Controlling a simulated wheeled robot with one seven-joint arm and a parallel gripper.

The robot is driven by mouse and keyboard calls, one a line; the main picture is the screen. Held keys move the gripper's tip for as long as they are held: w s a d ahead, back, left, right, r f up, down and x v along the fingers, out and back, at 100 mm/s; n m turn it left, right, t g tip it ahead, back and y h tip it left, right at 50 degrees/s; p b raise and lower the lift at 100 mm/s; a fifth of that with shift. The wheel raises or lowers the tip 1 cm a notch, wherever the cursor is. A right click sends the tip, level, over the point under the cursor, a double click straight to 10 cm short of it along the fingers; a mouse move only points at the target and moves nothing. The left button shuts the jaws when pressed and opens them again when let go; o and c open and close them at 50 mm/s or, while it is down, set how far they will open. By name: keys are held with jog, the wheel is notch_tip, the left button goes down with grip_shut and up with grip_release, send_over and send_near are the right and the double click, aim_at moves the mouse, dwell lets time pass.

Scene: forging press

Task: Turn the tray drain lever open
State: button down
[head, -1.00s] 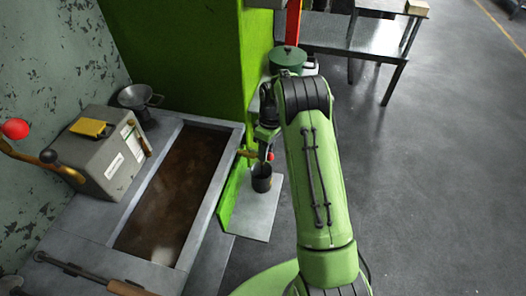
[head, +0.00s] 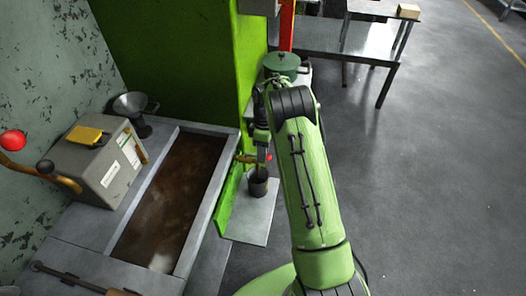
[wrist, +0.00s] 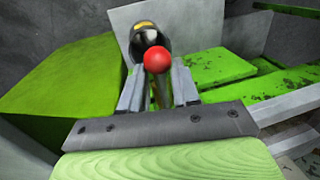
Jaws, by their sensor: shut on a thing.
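The drain lever's red knob (head: 268,157) shows small beside the brass drain valve (head: 246,158), on the right side of the tray (head: 228,165) of brown liquid. In the wrist view the red knob (wrist: 158,60) sits in front of the black cup and hides part of it. My gripper (wrist: 158,80) is shut on the lever, with a finger on each side just below the knob. In the head view my gripper (head: 262,148) is mostly hidden by my arm. The valve body is not clear in the wrist view.
A black cup (head: 258,186) stands on a small grey shelf (head: 250,222) below the valve. A green press column (head: 180,60) rises behind. A green lidded pot (head: 282,64) stands beyond my arm. Open floor (head: 430,190) lies to the right.

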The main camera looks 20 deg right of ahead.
jog(key=c, duration=1.1)
grip_release()
jog(key=shift+d, duration=0.1)
notch_tip(320, 180, up, 16)
jog(key=w+d+p, duration=0.1)
jog(key=w+p, duration=0.1)
jog(key=p, duration=0.2)
jog(key=shift+w+d+f+p, duration=0.25)
jog(key=shift+w+d+p, duration=0.05)
jog(key=shift+d, duration=0.1)
